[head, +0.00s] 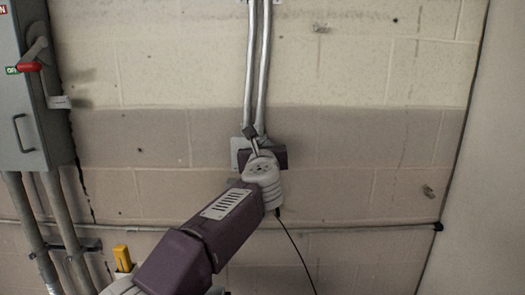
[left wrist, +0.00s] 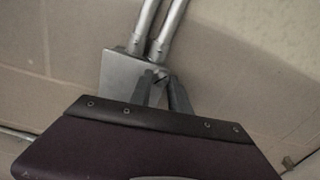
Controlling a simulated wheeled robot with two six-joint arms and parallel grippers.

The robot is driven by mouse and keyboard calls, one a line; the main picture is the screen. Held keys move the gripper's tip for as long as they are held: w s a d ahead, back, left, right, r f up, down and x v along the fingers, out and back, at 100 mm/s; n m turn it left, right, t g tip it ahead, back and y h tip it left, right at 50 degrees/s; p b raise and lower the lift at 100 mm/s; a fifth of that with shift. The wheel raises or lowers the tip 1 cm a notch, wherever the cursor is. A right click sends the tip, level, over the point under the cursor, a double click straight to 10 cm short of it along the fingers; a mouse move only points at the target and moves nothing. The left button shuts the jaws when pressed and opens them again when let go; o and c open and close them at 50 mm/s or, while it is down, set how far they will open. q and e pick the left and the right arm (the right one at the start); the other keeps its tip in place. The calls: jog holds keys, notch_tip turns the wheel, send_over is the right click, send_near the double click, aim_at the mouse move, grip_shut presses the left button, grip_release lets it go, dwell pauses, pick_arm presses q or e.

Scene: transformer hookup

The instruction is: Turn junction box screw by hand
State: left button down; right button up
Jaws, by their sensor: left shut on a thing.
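The junction box (head: 237,149) is a small grey metal box on the block wall, at the lower end of two conduits. It also shows in the left wrist view (left wrist: 116,68). My left gripper (head: 252,135) reaches up to the box, and in the left wrist view its two dark fingers (left wrist: 161,78) meet at the box's lower right part. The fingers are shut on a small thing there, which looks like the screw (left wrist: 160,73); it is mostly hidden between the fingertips. The gripper body covers much of the box in the head view. My right gripper is not in view.
Two metal conduits (head: 257,70) run up the wall from the box. A grey switch cabinet (head: 30,110) with a red-handled lever (head: 29,66) is at the left, with pipes below. A yellow-handled thing (head: 122,257) is at the bottom. The wall to the right is mostly clear.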

pick_arm(q)
jog(key=shift+n, duration=0.6)
jog(key=shift+n+b, duration=0.3)
jog(key=c, duration=1.2)
grip_release()
jog(key=s+b, duration=0.3)
jog(key=s, duration=0.6)
